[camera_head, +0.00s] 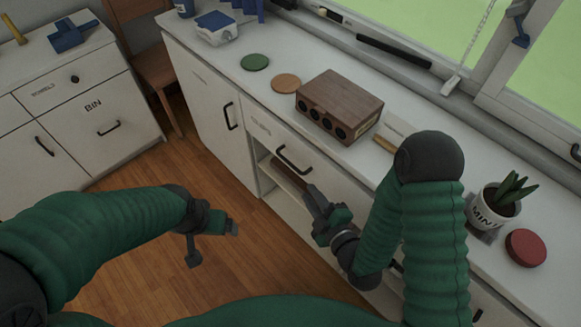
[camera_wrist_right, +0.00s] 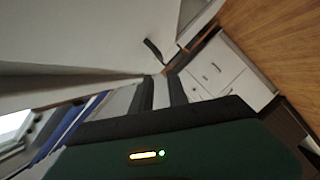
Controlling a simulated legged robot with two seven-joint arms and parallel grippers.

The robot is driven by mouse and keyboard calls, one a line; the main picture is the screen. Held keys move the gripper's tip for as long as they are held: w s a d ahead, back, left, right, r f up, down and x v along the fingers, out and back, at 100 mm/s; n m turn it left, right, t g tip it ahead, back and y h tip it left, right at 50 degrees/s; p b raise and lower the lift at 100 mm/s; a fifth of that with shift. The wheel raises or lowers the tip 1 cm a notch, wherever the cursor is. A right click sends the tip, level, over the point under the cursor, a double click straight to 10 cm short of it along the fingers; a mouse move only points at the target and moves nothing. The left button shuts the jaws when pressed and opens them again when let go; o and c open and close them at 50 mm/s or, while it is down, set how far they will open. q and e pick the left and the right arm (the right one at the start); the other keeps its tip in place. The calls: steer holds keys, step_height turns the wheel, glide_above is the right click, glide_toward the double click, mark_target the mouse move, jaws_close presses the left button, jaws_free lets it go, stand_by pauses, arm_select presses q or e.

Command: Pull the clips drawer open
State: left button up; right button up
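The drawer (camera_head: 262,128) with a faint label, hard to read, is in the counter front in the head view. It looks shut, with a dark bar handle (camera_head: 294,160) on its front. My right gripper (camera_head: 314,196) is just below and right of that handle, apart from it. In the right wrist view its two fingers (camera_wrist_right: 163,92) stand apart with nothing between them. A dark handle (camera_wrist_right: 154,50) shows beyond them; I cannot tell which one it is. My left gripper (camera_head: 213,243) is open and empty over the floor, away from the counter.
An open shelf space (camera_head: 283,180) lies under the drawer. A wooden box (camera_head: 340,103), coasters and a potted plant (camera_head: 496,205) stand on the counter. A cabinet marked BIN (camera_head: 95,105) and a wooden chair (camera_head: 155,65) are at left. The floor (camera_head: 190,160) between is clear.

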steer(key=b, duration=0.3)
glide_toward(291, 163)
steer(key=f, duration=0.2)
steer(key=b+x, duration=0.2)
steer(key=x, duration=0.1)
steer(key=b+x, duration=0.2)
steer(key=b, duration=0.1)
steer(key=r+b+x, duration=0.1)
steer(key=b+x, duration=0.2)
steer(key=shift+w+a, duration=0.2)
steer(key=shift+w, duration=0.15)
steer(key=shift+w+a, duration=0.3)
steer(key=shift+w, duration=0.2)
arm_select(q)
steer(key=s+x, duration=0.3)
steer(key=x, duration=0.9)
steer(key=shift+x, duration=0.8)
steer(key=shift+w, duration=0.15)
arm_select(e)
steer(key=shift+c, duration=0.4)
jaws_close()
steer(key=shift+f, duration=0.15)
